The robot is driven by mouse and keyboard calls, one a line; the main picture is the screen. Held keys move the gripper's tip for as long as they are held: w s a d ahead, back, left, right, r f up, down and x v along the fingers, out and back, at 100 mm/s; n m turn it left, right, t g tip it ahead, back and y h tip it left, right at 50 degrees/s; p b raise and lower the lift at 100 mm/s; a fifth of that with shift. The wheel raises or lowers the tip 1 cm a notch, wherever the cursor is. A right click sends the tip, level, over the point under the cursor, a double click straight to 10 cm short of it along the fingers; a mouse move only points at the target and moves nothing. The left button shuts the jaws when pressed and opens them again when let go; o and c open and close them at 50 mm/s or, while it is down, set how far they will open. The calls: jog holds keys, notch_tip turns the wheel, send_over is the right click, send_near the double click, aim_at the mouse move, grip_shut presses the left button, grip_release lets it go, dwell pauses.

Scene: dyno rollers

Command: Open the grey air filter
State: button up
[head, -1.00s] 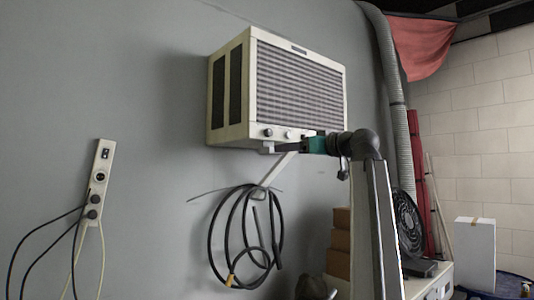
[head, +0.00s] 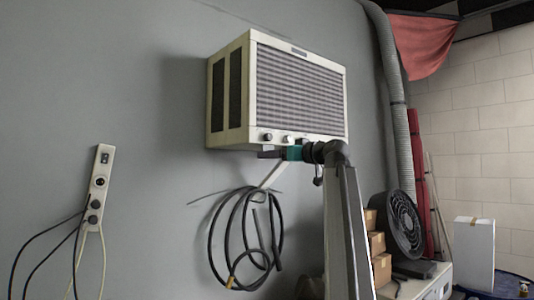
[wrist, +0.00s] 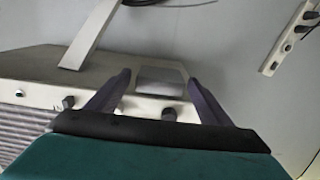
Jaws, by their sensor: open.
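A cream air-conditioner unit with a grey louvred front (head: 300,92) hangs on the wall in the head view. Its edge also shows in the wrist view (wrist: 40,75), turned over. A flat grey tab (wrist: 160,80), apparently part of the grey air filter, sticks out from the unit's underside edge. My gripper (wrist: 158,82) is open, with one dark finger on each side of the tab; I cannot tell whether they touch it. In the head view my gripper (head: 266,154) is just below the unit's lower front edge and hides the tab.
Round knobs (head: 267,137) line the unit's lower front. A pale bracket (head: 275,171) slants below it, above a coiled black hose (head: 245,240). A power strip (head: 97,185) is on the wall at left. Boxes (head: 378,245) and a fan (head: 403,225) stand at right.

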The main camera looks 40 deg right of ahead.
jog(key=shift+w+p, duration=0.9)
jog(key=shift+w, duration=1.7)
jog(key=c, duration=1.5)
notch_tip(320, 180, down, 24)
jog(key=b, duration=1.6)
jog(key=shift+r, duration=0.25)
jog(key=o, duration=1.5)
jog(key=shift+s, duration=0.15)
jog(key=s+b, duration=0.3)
jog(key=s, duration=1)
jog(key=shift+s, duration=0.3)
